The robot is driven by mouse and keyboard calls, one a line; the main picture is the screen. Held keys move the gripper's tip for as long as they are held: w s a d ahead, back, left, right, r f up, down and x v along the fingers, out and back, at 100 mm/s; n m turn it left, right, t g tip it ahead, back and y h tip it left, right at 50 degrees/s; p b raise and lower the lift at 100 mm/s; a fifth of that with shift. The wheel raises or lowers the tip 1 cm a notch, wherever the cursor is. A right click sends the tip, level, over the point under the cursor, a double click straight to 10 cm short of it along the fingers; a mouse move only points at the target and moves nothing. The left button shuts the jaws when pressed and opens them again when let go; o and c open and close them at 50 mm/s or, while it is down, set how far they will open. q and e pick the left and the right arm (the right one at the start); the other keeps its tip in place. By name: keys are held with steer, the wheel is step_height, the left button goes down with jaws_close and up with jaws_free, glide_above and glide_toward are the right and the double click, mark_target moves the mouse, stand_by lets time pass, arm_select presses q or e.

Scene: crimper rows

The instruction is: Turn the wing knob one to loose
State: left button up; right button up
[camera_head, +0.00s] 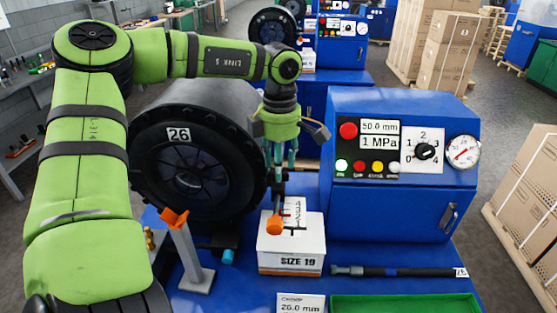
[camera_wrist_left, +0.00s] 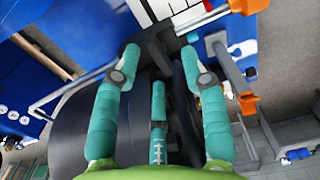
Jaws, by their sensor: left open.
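An orange wing-shaped piece (camera_head: 174,218) tops a grey post, left of the white box; an orange wing-shaped piece on a grey post (camera_wrist_left: 248,103) also shows at right in the left wrist view. I cannot tell which is wing knob one. The left gripper points down in front of the black reel. In the left wrist view its teal fingers (camera_wrist_left: 160,58) are spread, with a dark fitting near and between their tips. My right gripper is not in view.
A white SIZE 19 box (camera_head: 290,248) sits on the blue bench. The blue control box (camera_head: 390,205) with dial and gauge is at right. A dark rod (camera_head: 400,271) and green tray (camera_head: 405,304) lie in front.

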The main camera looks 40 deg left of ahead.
arm_select(q)
steer(key=shift+a+f, duration=0.2)
steer(key=shift+f, duration=0.35)
steer(key=shift+w+a+f, duration=0.1)
steer(key=shift+w+f, duration=0.05)
steer(key=shift+f, duration=0.35)
jaws_close()
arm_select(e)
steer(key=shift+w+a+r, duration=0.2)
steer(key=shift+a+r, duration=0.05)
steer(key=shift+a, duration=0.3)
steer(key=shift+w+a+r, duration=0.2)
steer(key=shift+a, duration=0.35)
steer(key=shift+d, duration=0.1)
